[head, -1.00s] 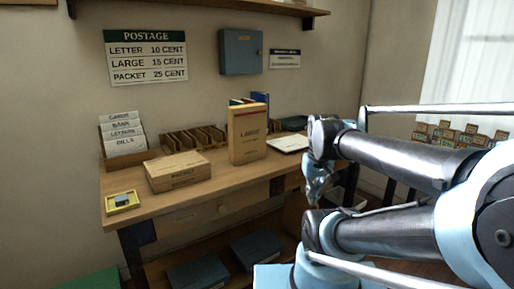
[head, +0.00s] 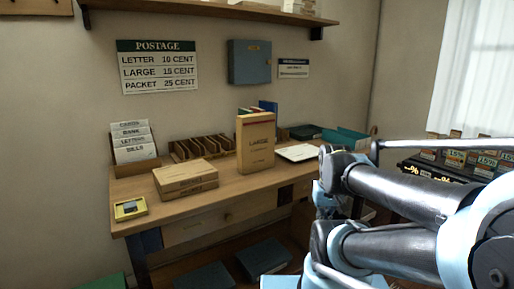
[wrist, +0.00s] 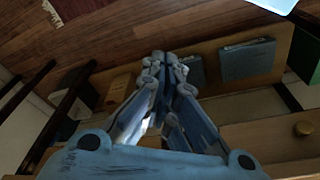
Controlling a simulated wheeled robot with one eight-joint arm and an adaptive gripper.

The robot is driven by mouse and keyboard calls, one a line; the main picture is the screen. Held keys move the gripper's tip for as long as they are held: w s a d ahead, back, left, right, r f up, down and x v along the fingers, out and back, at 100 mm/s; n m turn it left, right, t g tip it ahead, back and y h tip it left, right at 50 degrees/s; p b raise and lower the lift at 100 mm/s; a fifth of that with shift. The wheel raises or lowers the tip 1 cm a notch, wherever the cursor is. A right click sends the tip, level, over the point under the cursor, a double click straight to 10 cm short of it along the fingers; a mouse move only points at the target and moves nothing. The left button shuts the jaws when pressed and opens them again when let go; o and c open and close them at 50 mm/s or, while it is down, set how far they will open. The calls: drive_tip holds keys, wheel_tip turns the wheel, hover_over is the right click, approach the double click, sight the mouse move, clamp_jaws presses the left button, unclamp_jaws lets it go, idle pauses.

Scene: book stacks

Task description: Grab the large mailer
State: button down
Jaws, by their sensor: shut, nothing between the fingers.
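The large mailer (head: 255,145) is a tan upright packet marked LARGE. It stands on the wooden desk (head: 240,196), right of the middle of the top, in the head view. My gripper (wrist: 158,58) shows in the wrist view with its fingers together and nothing between them. It points down past the desk's front, over the lower shelf and the floor.
A flat tan packet (head: 186,179) lies left of the mailer. A yellow tray (head: 131,209) sits at the left front, with a card holder (head: 134,151) behind. A wooden sorter (head: 203,147) stands at the back. A white sheet (head: 299,152) lies right of the mailer. Dark boxes (head: 263,258) sit below.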

idle(0.4)
drive_tip(key=c, duration=2)
unclamp_jaws()
drive_tip(key=shift+s+r, duration=0.2)
drive_tip(key=o, duration=0.9)
drive_tip(key=r, duration=0.1)
drive_tip(key=r+n, duration=0.1)
drive_tip(key=shift+w+a+r, duration=0.2)
drive_tip(key=shift+w+r, duration=0.15)
drive_tip(key=shift+r, duration=0.05)
drive_tip(key=shift+o, duration=0.7)
drive_tip(key=w+a+r+n, duration=0.3)
drive_tip(key=w+r+n, duration=0.2)
drive_tip(key=w+r, duration=0.2)
drive_tip(key=w+a+r+n+g, duration=0.1)
drive_tip(key=w+a+r+n, duration=0.2)
drive_tip(key=r, duration=0.9)
drive_tip(key=w+n, duration=0.2)
drive_tip(key=w, duration=0.2)
drive_tip(key=shift+r, duration=0.2)
wheel_tip(320, 180, up, 17)
drive_tip(key=n+g, duration=0.1)
drive_tip(key=n, duration=1.3)
hover_over(256, 129)
drive_tip(key=w, duration=0.3)
wheel_tip(256, 129, down, 17)
drive_tip(key=shift+s+f, duration=0.1)
drive_tip(key=shift+f, duration=0.05)
